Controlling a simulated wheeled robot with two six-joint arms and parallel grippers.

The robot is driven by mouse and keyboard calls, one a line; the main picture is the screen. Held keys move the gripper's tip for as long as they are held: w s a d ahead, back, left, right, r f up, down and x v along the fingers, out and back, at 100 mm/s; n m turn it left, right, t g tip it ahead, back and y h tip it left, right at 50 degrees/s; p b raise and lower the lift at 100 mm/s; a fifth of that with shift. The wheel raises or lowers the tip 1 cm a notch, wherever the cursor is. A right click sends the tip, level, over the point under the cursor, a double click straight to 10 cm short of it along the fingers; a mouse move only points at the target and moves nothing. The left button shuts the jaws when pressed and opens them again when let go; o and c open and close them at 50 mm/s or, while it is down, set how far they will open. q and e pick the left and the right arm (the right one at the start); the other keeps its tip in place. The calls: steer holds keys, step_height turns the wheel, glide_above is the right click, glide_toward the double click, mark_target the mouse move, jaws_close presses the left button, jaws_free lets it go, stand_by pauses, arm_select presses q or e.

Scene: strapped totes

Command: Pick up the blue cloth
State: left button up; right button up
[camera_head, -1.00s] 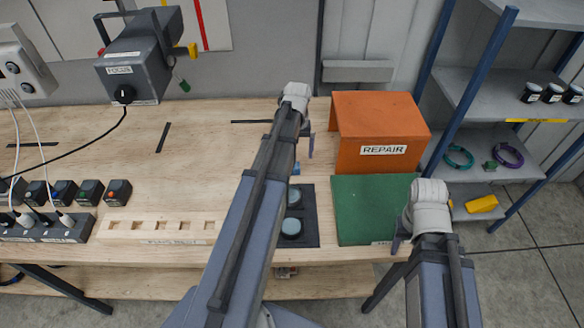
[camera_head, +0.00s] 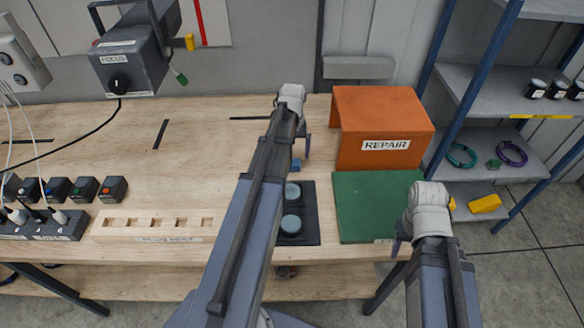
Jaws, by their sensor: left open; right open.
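A small blue patch (camera_head: 296,164), perhaps the blue cloth, shows on the wooden bench just right of my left arm; the arm may hide part of it. My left gripper (camera_head: 306,144) is above the bench, left of the orange box and just beyond the blue patch. It is open, and its fingers are partly hidden by its wrist. My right gripper (camera_head: 398,243) is open near the bench's front edge, by the front right corner of the green mat. Its wrist hides most of it. Neither gripper visibly holds anything.
An orange REPAIR box (camera_head: 382,128) stands behind the green mat (camera_head: 376,207). A dark tray (camera_head: 308,237) with two round lidded items lies left of the mat. A slotted wooden block (camera_head: 150,228) and several button boxes (camera_head: 86,189) are at left. The bench's middle left is clear.

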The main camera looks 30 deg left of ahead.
arm_select(q)
steer(key=f+b, duration=0.1)
steer(key=f, duration=0.1)
steer(key=f+b, duration=0.2)
steer(key=shift+w+a+f, duration=0.15)
steer(key=shift+a+f, duration=0.05)
steer(key=shift+r, duration=0.1)
steer(key=c, duration=1.4)
step_height(320, 180, up, 10)
steer(key=p, duration=0.9)
steer(key=shift+p, duration=0.35)
